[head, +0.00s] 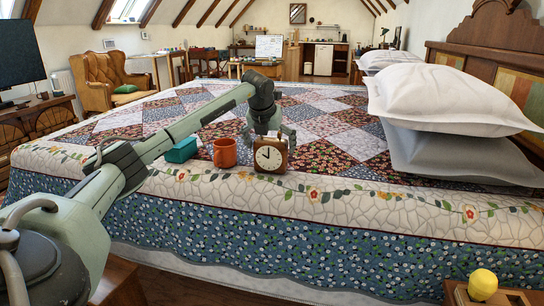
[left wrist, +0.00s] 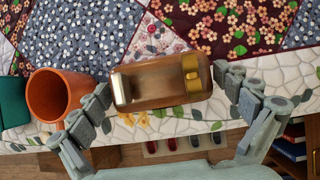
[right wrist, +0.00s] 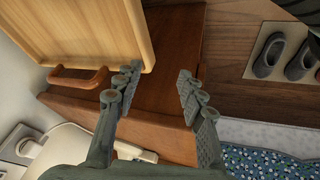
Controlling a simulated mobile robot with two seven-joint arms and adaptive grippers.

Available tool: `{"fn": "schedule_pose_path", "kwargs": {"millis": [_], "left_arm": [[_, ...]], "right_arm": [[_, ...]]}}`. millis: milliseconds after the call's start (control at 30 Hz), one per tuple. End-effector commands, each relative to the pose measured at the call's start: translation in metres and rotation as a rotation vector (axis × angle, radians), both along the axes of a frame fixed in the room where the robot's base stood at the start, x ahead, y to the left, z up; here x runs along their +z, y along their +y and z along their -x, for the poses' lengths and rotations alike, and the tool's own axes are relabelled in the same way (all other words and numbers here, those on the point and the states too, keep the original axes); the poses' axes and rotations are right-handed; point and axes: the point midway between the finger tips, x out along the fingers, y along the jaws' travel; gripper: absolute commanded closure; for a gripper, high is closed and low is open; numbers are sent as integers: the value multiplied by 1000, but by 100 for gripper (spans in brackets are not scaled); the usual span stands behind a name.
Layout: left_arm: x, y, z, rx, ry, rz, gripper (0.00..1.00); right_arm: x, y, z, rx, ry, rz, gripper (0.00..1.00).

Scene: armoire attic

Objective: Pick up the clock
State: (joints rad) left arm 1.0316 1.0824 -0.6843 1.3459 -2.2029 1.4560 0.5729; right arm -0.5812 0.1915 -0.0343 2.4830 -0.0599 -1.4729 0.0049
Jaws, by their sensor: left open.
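The clock (head: 270,155) has a brown case and a pale round face, and stands upright near the front edge of the quilted bed. My left gripper (head: 268,130) is above and just behind it, pointing down. In the left wrist view the clock (left wrist: 160,82) is seen from above with a brass handle on top. The fingers of my left gripper (left wrist: 168,105) are open on either side of it, not closed on it. My right gripper (right wrist: 158,90) is open and empty in the right wrist view, away from the bed top, above brown wooden furniture.
An orange mug (head: 225,153) stands just left of the clock, close to the left fingers. A teal box (head: 181,150) lies further left. White pillows (head: 450,98) are piled at the right. A wooden tray or board (right wrist: 80,30) with a handle is near my right gripper. The quilt behind the clock is clear.

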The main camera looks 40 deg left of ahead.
Motion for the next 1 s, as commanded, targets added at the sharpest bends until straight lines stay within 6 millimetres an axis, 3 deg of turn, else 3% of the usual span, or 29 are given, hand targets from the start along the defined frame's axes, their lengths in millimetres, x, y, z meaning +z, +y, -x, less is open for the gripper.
{"fn": "schedule_pose_path", "kwargs": {"millis": [233, 567, 1000], "left_arm": [[-32, 8, -15, 0, 0, 1, 0], [-38, 10, -18, -3, 0, 1, 1], [-39, 10, -18, -2, 2, 1, 56]], "right_arm": [[0, 0, 0, 0, 1, 1, 60], [0, 0, -1, 2, -2, 2, 60], [0, 0, -1, 2, -2, 2, 60]]}}
